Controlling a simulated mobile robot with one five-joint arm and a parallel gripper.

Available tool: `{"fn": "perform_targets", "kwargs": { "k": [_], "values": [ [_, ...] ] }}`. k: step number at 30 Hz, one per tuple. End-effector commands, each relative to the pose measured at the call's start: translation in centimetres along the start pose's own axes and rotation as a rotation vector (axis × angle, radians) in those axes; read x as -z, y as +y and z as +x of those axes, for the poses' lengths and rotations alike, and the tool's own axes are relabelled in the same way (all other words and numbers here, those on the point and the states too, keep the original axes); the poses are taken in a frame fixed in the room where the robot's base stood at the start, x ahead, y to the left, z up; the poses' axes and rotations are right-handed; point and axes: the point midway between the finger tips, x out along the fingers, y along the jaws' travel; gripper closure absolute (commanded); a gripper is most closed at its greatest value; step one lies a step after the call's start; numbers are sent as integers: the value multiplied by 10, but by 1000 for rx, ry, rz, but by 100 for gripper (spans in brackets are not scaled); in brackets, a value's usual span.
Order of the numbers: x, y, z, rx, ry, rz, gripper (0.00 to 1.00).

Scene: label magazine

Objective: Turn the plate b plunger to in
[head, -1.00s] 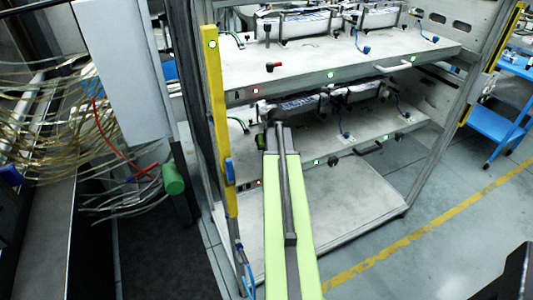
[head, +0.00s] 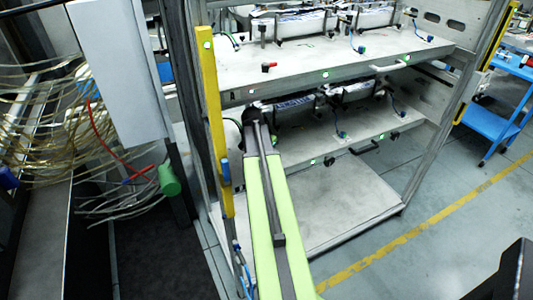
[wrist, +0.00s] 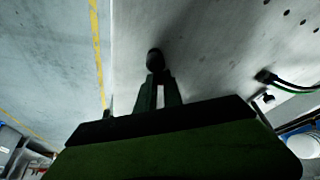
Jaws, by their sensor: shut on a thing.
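A black knob (wrist: 155,60) shows in the wrist view at the tips of my gripper (wrist: 156,78), which is shut on it. I take it to be the plate b plunger. In the head view my gripper (head: 252,117) is at the left end of the lower shelf plate (head: 292,143). My arm and gripper hide the plunger there, so its turn position cannot be read. The upper plate (head: 300,75) carries a red-handled plunger (head: 268,67), apart from my gripper.
A yellow post (head: 211,120) stands just left of my arm. Dark clamps and trays sit behind my gripper on the lower plate.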

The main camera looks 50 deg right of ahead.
Motion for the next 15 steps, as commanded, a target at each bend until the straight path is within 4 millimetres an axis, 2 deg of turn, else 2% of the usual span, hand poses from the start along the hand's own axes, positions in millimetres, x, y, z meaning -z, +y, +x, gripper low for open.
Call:
{"fn": "perform_targets", "kwargs": {
  "k": [15],
  "values": [
    [-2,3,0,-145,-5,363,100]
  ]
}}
